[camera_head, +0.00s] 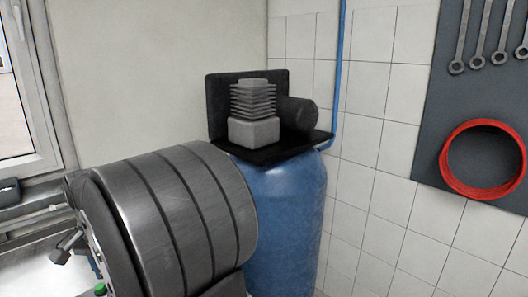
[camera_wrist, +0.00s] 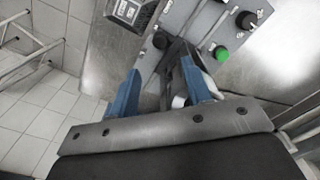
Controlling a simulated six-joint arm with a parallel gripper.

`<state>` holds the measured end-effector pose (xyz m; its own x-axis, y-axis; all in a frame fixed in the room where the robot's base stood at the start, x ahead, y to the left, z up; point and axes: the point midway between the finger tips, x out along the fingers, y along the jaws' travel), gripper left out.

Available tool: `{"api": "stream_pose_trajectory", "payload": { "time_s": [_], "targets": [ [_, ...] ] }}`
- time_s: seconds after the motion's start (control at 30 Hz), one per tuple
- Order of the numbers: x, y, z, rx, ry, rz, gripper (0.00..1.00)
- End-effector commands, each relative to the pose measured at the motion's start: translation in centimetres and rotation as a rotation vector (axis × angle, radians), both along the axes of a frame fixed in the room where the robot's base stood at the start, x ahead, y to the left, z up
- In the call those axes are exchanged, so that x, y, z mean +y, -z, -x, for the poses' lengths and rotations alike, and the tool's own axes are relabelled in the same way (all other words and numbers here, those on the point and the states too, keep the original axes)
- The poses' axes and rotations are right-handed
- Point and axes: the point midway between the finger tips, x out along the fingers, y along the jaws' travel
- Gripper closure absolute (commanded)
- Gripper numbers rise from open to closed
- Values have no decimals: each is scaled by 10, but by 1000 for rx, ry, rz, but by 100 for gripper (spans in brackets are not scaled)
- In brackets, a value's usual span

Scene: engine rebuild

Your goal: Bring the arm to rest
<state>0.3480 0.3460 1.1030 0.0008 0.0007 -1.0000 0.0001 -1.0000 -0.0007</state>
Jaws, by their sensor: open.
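My gripper (camera_wrist: 163,78) shows in the wrist view, with its two blue fingers spread apart. It is open. Behind and between the fingers is a dark machine part with a small pale piece at its lower end; I cannot tell how near it is, and I see nothing clearly held. Beyond the fingertips is a grey control panel (camera_wrist: 204,40) with a green button (camera_wrist: 221,53) and black knobs. The head view does not show my gripper.
In the head view, a ribbed metal drum (camera_head: 183,208) fills the lower left. A blue tank (camera_head: 290,215) with a finned compressor (camera_head: 254,115) stands behind it. A dark wall board (camera_head: 478,100) holds several wrenches and a red hose coil (camera_head: 447,158).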

Motion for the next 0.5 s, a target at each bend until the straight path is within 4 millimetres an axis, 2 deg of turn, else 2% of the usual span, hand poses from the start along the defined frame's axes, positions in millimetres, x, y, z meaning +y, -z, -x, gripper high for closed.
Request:
{"api": "stream_pose_trajectory", "payload": {
  "time_s": [0.1, 0.3, 0.5],
  "targets": [
    [0, 26, 0, 3, 0, 3, 55],
    [0, 64, 0, 3, 0, 3, 55],
    [0, 89, 0, 2, 0, 2, 55]
  ]
}}
